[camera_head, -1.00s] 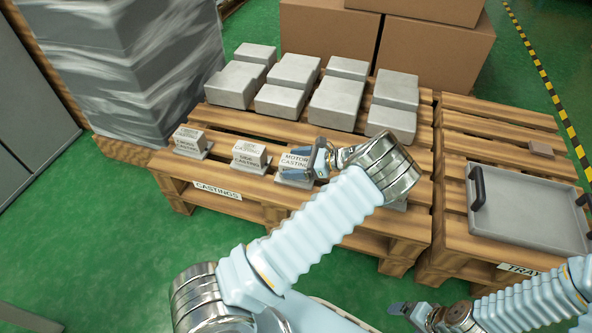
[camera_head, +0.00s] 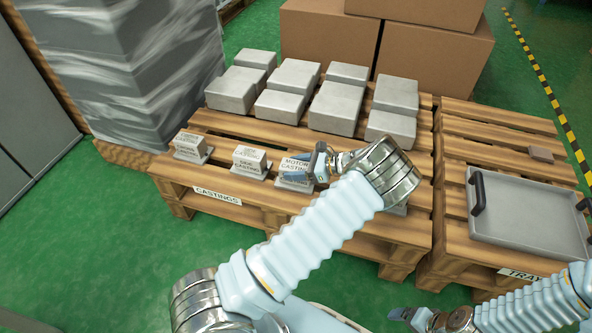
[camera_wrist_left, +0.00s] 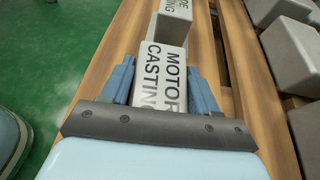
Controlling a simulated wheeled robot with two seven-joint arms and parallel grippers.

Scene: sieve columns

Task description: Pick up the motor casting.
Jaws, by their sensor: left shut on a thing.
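The motor casting (camera_head: 294,170) is a small grey block with a lettered top, near the front edge of the castings pallet. It also shows in the left wrist view (camera_wrist_left: 162,75), with its label readable between the fingers. My left gripper (camera_head: 306,172) is shut on it, one blue finger on each side. The casting is at pallet level; whether it touches the boards I cannot tell. My right gripper (camera_head: 413,318) is low at the bottom right, over the floor, empty as far as I see; its finger gap is unclear.
Two more labelled castings, the middle one (camera_head: 250,161) and the left one (camera_head: 191,147), stand left of it. Several plain grey blocks (camera_head: 335,107) stand behind. A grey tray (camera_head: 530,212) with dark handles lies on the right pallet. Cardboard boxes (camera_head: 435,58) stand at the back.

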